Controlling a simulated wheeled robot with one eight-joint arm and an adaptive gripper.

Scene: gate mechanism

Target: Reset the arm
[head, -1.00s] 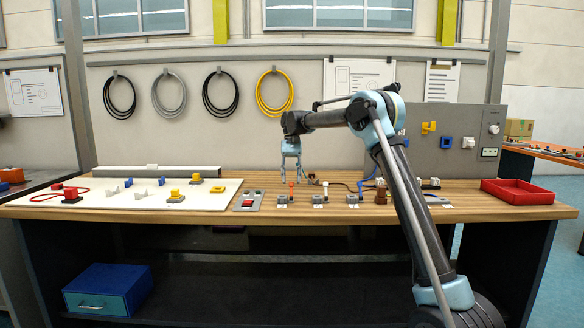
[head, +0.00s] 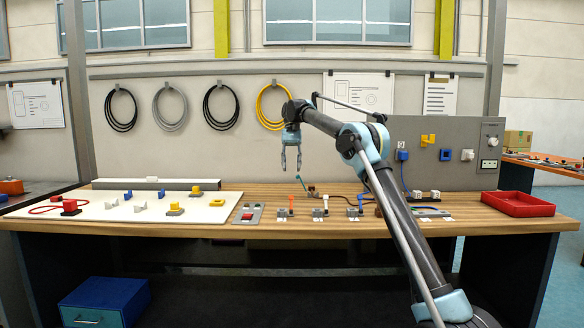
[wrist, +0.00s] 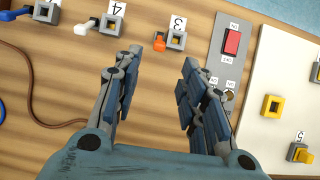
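My gripper (head: 291,166) hangs over the wooden bench (head: 455,215) with its fingers pointing down. It is open, and nothing shows between its fingers. In the wrist view, the gripper (wrist: 160,65) has two clearly separated fingers over bare wood, with the small block labelled 3 (wrist: 177,39) beyond them. My arm (head: 400,215) rises from the lower right, bends at the blue elbow joint (head: 362,145) and reaches left to the wrist. It covers part of the bench and back panel.
A switch plate with a red button (wrist: 232,42) lies right of the fingers in the wrist view. A white board (head: 120,205) holds several coloured blocks. A red tray (head: 517,204) sits at the right. A grey panel (head: 465,125) carries fittings. Cables run along the bench.

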